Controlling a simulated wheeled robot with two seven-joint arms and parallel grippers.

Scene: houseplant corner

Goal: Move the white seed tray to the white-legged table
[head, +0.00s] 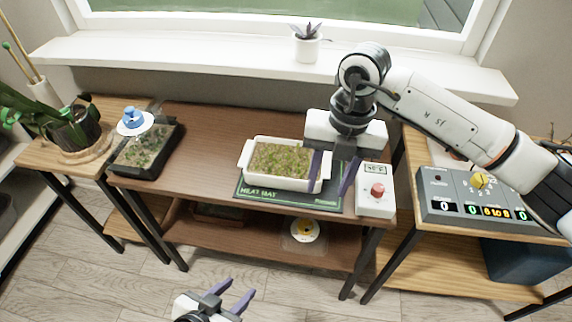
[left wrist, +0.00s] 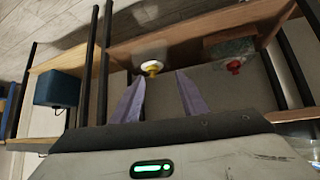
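The white seed tray (head: 283,184), filled with green seedlings, sits level on a dark green heat mat (head: 290,199) on the brown middle table. My right gripper (head: 332,176) is over the tray's right end, fingers pointing down and spread apart, one on each side of the right end wall; I cannot tell if they touch it. My left gripper (head: 232,295) is low in front of the table, open and empty; its spread purple fingers also show in the left wrist view (left wrist: 160,100). No table with white legs is recognisable; the visible table legs are black.
A white controller (head: 375,198) with a red knob stands right of the tray. A black seedling tray (head: 147,150) stands at the table's left end. A grey panel with displays (head: 478,206) is on the right table. A potted plant (head: 306,44) stands on the windowsill.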

